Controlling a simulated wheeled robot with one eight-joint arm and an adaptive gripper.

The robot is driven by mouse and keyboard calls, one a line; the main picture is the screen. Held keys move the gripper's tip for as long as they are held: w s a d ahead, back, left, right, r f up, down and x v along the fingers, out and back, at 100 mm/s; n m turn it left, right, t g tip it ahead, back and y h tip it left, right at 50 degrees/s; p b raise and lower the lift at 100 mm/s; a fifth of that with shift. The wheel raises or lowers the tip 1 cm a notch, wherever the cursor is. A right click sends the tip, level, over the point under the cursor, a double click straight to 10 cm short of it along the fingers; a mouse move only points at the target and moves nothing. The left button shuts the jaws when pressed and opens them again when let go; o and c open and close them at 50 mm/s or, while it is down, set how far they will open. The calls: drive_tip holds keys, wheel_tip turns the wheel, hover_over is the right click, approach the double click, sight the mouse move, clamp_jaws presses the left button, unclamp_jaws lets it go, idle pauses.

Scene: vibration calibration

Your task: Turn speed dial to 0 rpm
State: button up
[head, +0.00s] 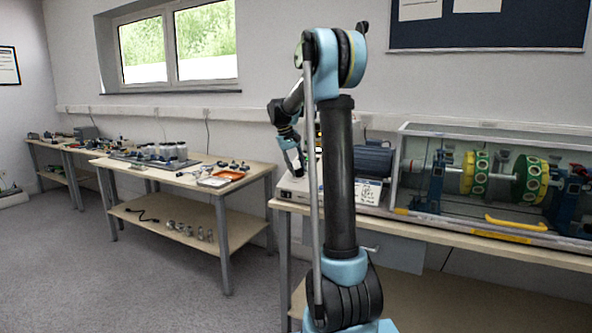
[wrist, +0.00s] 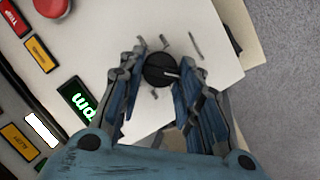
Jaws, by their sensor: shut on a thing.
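The speed dial (wrist: 158,70) is a round black knob with a white pointer line, on a white control panel (wrist: 222,62) in the wrist view. The pointer line points to the right in that view. Dark tick marks surround the dial. My gripper (wrist: 160,72) has its two blue-grey fingers on either side of the dial, closed on it. A green-lit display (wrist: 80,98) reading "rpm" is left of the gripper; its digits are not readable. In the head view my gripper (head: 298,172) reaches down at the white control box (head: 293,190); the dial is hidden there.
A red button (wrist: 52,6) and yellow and red labels lie at the panel's left in the wrist view. In the head view, a clear-covered rig (head: 490,185) with green and yellow discs stands right of a dark motor (head: 371,160). Another workbench (head: 190,176) stands left.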

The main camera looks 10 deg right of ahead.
idle(0.3)
drive_tip(key=o, duration=1.1)
drive_tip(key=shift+r, duration=0.1)
drive_tip(key=v, duration=1.1)
drive_tip(key=shift+w+a+r, duration=0.1)
drive_tip(key=shift+a+r, duration=0.1)
drive_tip(key=shift+r, duration=0.1)
drive_tip(key=s+d+f+y, duration=0.15)
drive_tip(key=s+f, duration=0.25)
drive_tip(key=s, duration=0.8)
drive_tip(key=s+d+f+y, duration=0.15)
drive_tip(key=s+f, duration=0.25)
drive_tip(key=s, duration=0.8)
drive_tip(key=shift+m+t+y, duration=0.3)
drive_tip(key=shift+m+t, duration=0.3)
drive_tip(key=shift+t, duration=0.3)
drive_tip(key=s+f, duration=0.6)
drive_tip(key=s, duration=0.1)
drive_tip(key=s+f, duration=1.3)
drive_tip(key=f, duration=0.1)
drive_tip(key=shift+s+d+f, duration=0.15)
drive_tip(key=shift+s+d, duration=0.15)
drive_tip(key=shift+s, duration=0.1)
